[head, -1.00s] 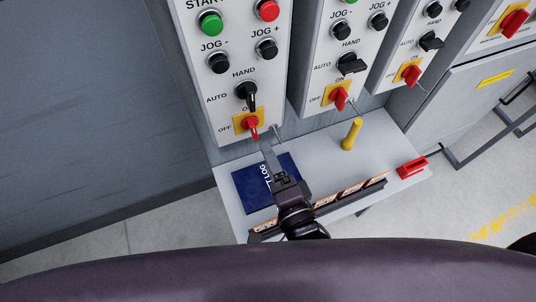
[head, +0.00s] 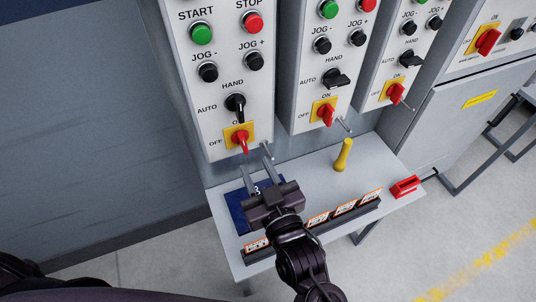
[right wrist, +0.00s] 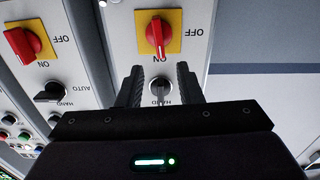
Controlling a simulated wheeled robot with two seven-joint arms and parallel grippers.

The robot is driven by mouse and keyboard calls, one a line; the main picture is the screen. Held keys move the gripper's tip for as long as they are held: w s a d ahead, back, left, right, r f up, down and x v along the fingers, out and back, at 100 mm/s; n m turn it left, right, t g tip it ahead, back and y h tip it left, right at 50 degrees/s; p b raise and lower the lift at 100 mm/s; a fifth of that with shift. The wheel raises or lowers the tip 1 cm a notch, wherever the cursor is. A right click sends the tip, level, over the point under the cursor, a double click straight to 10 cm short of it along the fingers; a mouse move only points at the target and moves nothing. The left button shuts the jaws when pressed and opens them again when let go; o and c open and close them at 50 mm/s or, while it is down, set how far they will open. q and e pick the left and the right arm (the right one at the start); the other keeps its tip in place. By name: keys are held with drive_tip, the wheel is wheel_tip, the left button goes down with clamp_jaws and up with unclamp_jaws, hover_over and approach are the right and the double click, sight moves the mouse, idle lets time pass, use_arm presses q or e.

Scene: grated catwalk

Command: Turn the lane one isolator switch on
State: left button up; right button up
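The lane one isolator switch (head: 240,138) is a red handle on a yellow plate, low on the leftmost panel. It also shows upside down in the right wrist view (right wrist: 157,34). Its handle stands about upright, with the white mark at the ON end. My right gripper (head: 256,160) is open and empty, in front of and below the switch, not touching it. In the right wrist view its fingers (right wrist: 161,78) stand apart, with the black HAND/AUTO selector (right wrist: 160,88) seen between them. My left gripper is not in view.
Similar panels to the right carry red isolator switches (head: 326,114) with tilted handles. Below is a grey shelf (head: 300,185) with a blue log book (head: 236,212), a yellow post (head: 343,156), a red holder (head: 405,187) and a row of labels (head: 345,208).

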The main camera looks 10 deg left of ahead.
sight(244, 143)
drive_tip(key=shift+n, duration=0.3)
drive_tip(key=p+x, duration=0.2)
drive_tip(key=x, duration=0.6)
drive_tip(key=shift+c, duration=0.4)
clamp_jaws()
